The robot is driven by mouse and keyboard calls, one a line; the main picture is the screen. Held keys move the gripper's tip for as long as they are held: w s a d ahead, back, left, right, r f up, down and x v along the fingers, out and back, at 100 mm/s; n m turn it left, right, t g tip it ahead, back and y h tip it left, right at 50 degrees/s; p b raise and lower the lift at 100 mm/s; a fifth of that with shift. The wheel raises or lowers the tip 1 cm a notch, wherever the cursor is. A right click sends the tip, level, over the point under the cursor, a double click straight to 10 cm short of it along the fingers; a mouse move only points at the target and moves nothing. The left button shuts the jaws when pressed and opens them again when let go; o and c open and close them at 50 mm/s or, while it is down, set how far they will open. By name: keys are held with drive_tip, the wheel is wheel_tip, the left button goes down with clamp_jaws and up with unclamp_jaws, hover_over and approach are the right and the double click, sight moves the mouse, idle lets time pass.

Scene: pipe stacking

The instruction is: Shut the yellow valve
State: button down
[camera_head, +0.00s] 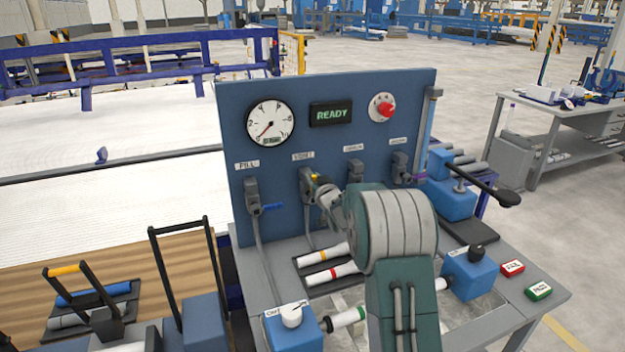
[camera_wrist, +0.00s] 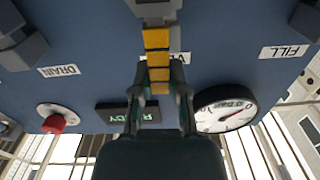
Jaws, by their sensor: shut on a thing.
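The yellow valve handle (camera_wrist: 157,42) extends in line from a grey valve body (camera_wrist: 153,9) on the blue panel in the wrist view. My gripper (camera_wrist: 160,88) has its two fingers on either side of the handle's far end, shut on it. The fingers partly cover the label behind. In the head view the yellow handle (camera_head: 314,177) is a small patch beside the second valve from the left (camera_head: 306,186). My gripper (camera_head: 326,193) is there too, mostly hidden by my arm.
The panel (camera_head: 340,140) also bears a gauge (camera_head: 270,121), a READY display (camera_head: 331,113), a red knob (camera_head: 382,106) and a blue-handled valve (camera_head: 253,196) at left. Pipes (camera_head: 330,272) lie on the bench below. A black-knobbed lever (camera_head: 507,198) sticks out at right.

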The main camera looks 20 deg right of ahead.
drive_tip(key=d+f+m, duration=0.6)
drive_tip(key=f+m, duration=0.1)
drive_tip(key=m, duration=1)
drive_tip(key=shift+d+m, duration=0.3)
drive_tip(key=shift+d, duration=0.05)
drive_tip(key=shift+f, duration=0.2)
drive_tip(key=c, duration=0.6)
unclamp_jaws()
drive_tip(key=shift+d, duration=0.1)
drive_tip(key=s, duration=1.2)
